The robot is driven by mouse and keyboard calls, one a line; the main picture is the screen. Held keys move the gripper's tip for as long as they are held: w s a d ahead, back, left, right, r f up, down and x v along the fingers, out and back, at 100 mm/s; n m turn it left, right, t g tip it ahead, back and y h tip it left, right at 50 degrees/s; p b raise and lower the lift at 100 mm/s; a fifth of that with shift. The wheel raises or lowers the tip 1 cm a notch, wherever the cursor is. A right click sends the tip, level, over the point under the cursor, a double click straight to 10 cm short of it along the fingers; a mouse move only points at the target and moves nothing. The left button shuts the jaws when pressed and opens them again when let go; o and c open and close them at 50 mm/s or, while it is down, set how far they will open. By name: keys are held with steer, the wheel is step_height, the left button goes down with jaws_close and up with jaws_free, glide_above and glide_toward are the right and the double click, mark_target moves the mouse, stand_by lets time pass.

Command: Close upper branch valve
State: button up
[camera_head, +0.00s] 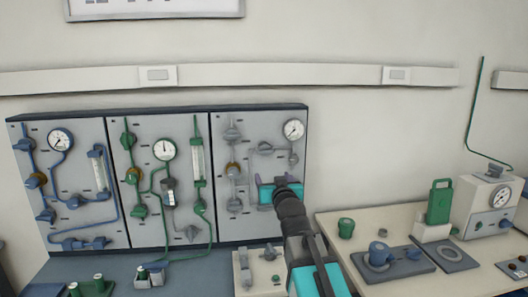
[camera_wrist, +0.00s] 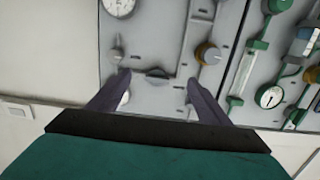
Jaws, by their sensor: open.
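The grey valve panel (camera_head: 270,225) is the rightmost of three wall panels. On its upper branch pipe is a small dark-handled valve (camera_head: 265,148). In the wrist view, which looks upside down, this valve (camera_wrist: 157,73) lies between my fingertips, its handle along the pipe line. My gripper (camera_wrist: 156,80) is open, with one finger on each side and nothing held. I cannot tell how far the fingertips are from the panel. In the head view my gripper (camera_head: 273,182) appears below the valve and hides the lower right part of this panel.
A gauge (camera_head: 293,129) and a small knob (camera_head: 293,158) sit right of the valve. An orange knob (camera_head: 232,168) is on the vertical pipe to its left. The green-piped panel (camera_head: 150,220) adjoins on the left. A bench (camera_head: 335,220) with equipment stands at right.

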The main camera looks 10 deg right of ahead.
mark_target(266, 152)
steer(key=shift+t, duration=0.4)
steer(key=r, duration=0.4)
steer(key=shift+w+r, duration=0.2)
steer(key=shift+w, duration=0.1)
steer(key=shift+w+p, duration=1.75)
steer(key=shift+w, duration=5.05)
steer(key=shift+c, duration=0.4)
steer(key=c, duration=1)
steer(key=shift+o, duration=0.2)
